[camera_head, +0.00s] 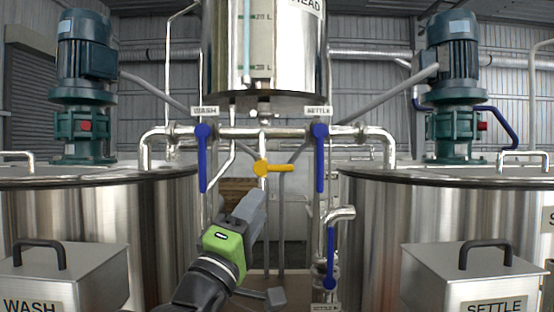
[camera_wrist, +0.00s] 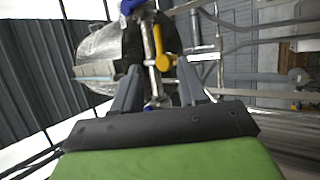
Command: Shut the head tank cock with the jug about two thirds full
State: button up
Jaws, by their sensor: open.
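The steel head tank (camera_head: 290,45) hangs at top centre in the head view, with a sight gauge (camera_head: 258,45) on its front. Below it, a yellow cock handle (camera_head: 275,169) lies level across the vertical pipe and points right. In the wrist view the yellow handle (camera_wrist: 161,42) is just beyond the fingers. My gripper (camera_head: 257,200) is below the cock, apart from it; its open fingers (camera_wrist: 158,85) hold nothing. I cannot make out a jug in either view; the space below the cock is partly hidden by my gripper.
Blue levers under the WASH (camera_head: 202,158) and SETTLE (camera_head: 319,158) labels hang down on either side of the cock. Large steel tanks stand left (camera_head: 100,215) and right (camera_head: 400,215), with lidded boxes (camera_head: 65,280) (camera_head: 472,275) in front.

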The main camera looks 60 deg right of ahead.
aim_at(284, 169)
jog(key=p+x, duration=1.1)
jog(key=x, duration=0.3)
jog(key=shift+d+r, duration=0.25)
jog(key=shift+d, duration=0.05)
grip_shut()
jog(key=f+m+g+y+b, duration=0.1)
jog(key=m+b, duration=0.1)
jog(key=m, duration=0.1)
jog(key=shift+f+g, duration=0.1)
jog(key=shift+g, duration=0.2)
jog(key=m+g+y, duration=0.1)
jog(key=m, duration=0.1)
jog(key=f+m+g+y, duration=0.1)
jog(key=m, duration=0.1)
jog(key=shift+w+f, duration=0.1)
grip_release()
